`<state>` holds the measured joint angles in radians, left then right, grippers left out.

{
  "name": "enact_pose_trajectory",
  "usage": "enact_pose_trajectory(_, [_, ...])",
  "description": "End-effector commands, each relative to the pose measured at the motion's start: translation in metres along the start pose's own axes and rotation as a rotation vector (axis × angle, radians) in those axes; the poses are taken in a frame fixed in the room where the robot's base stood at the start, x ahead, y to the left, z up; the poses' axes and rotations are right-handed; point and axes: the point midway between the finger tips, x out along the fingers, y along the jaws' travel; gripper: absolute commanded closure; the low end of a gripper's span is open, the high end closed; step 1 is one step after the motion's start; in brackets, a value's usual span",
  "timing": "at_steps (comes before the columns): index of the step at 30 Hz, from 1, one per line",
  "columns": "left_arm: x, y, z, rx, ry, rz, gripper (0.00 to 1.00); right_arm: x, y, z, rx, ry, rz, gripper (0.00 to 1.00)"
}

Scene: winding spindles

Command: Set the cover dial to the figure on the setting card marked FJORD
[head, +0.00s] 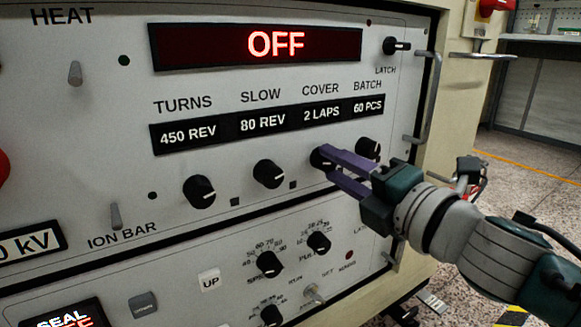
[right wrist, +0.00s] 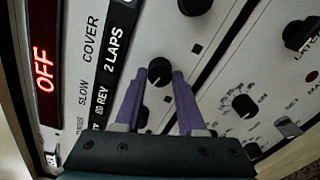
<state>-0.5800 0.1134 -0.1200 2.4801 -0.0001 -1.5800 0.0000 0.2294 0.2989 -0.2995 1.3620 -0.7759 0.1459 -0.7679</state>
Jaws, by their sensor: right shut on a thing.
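The cover dial (head: 317,158) is a black knob on the grey panel, third in the row. The cover readout (head: 321,112) above it reads 2 LAPS. My right gripper (head: 328,163), with purple fingers, is shut on this dial and partly hides it. In the right wrist view the dial (right wrist: 160,69) sits between the two fingertips, its white pointer line showing. No setting card marked FJORD can be made out in either view. My left gripper is not in view.
The slow knob (head: 269,174) and turns knob (head: 199,192) are to the left; the batch knob (head: 368,148) is close on the right. The red display (head: 262,45) reads OFF. A metal handle (head: 428,95) stands out at the panel's right edge.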

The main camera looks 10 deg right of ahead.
Motion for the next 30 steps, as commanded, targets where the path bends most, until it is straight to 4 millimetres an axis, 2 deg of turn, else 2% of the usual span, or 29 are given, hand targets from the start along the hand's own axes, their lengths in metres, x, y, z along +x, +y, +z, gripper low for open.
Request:
enact_pose_trajectory(16, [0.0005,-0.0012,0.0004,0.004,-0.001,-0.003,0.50,0.0000,0.0003,0.0001,-0.028,0.000,0.000,1.00])
enact_pose_trajectory(17, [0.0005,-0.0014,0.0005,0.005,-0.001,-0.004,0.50,0.0000,0.0003,0.0001,-0.028,0.000,0.000,0.60])
enact_pose_trajectory(24, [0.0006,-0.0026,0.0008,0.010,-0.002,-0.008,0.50,0.0000,0.0001,0.0001,-0.027,0.000,0.000,0.33])
enact_pose_trajectory(30, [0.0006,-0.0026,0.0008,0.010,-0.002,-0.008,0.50,0.0000,0.0001,0.0001,-0.026,0.000,0.000,0.31])
